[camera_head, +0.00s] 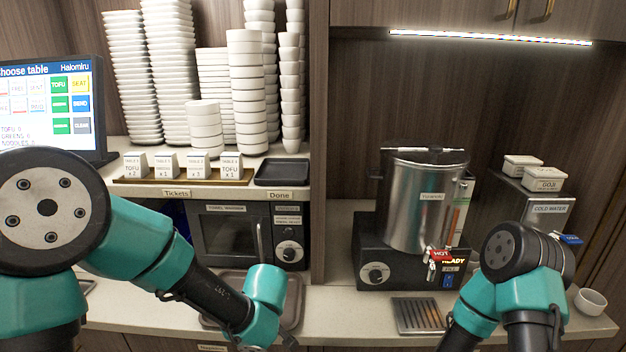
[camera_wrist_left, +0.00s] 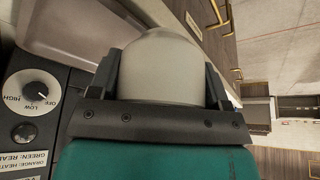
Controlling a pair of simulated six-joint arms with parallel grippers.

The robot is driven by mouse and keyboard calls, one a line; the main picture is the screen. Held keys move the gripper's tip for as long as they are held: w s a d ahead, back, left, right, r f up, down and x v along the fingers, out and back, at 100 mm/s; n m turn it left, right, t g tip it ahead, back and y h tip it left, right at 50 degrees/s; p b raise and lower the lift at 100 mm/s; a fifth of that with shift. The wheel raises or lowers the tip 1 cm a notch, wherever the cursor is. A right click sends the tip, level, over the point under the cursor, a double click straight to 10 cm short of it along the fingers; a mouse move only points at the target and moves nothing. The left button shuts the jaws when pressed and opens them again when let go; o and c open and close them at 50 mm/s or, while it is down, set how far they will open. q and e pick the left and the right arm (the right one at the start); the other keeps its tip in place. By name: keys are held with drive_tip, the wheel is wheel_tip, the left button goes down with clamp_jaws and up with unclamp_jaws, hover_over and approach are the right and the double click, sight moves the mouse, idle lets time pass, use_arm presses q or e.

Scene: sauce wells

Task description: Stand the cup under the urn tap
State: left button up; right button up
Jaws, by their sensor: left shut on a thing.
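A pale, rounded cup (camera_wrist_left: 160,78) sits between the two dark fingers of my left gripper (camera_wrist_left: 161,62) in the left wrist view. The fingers are shut on its sides. In the head view this gripper is at the bottom edge, mostly cut off, and the cup does not show. The steel urn (camera_head: 412,205) stands on a black base at the right, with its tap (camera_head: 432,266) at the lower front under a red HOT label. A slatted drip tray (camera_head: 416,316) lies on the counter below the tap. My right gripper is out of view.
My right arm stands right of the tap, before the cold water dispenser (camera_head: 537,208). A small white bowl (camera_head: 591,303) is at the far right. The counter between brown tray and drip tray is clear.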

use_arm(q)
drive_tip(key=w+a+m+h, duration=0.1)
drive_tip(key=w+m, duration=0.1)
drive_tip(key=w+a+m+h, duration=0.1)
drive_tip(key=w+m, duration=0.1)
drive_tip(key=m, duration=0.1)
drive_tip(key=w+a+m+t+h, duration=0.1)
drive_tip(key=w+a+m, duration=0.1)
drive_tip(key=w+m, duration=0.1)
drive_tip(key=shift+f, duration=0.3)
drive_tip(key=shift+w+a+m+h, duration=0.4)
drive_tip(key=shift+w+a+m, duration=0.2)
drive_tip(key=shift+m, duration=0.35)
drive_tip(key=shift+w+a+m+h, duration=0.4)
drive_tip(key=shift+w+a+m, duration=0.15)
drive_tip(key=shift+m, duration=0.4)
drive_tip(key=shift+r, duration=0.1)
drive_tip(key=s+a+n+y, duration=0.2)
drive_tip(key=s+a+n, duration=0.3)
drive_tip(key=s+a, duration=0.4)
drive_tip(key=a+r, duration=0.1)
drive_tip(key=a, duration=0.2)
drive_tip(key=shift+a, duration=0.15)
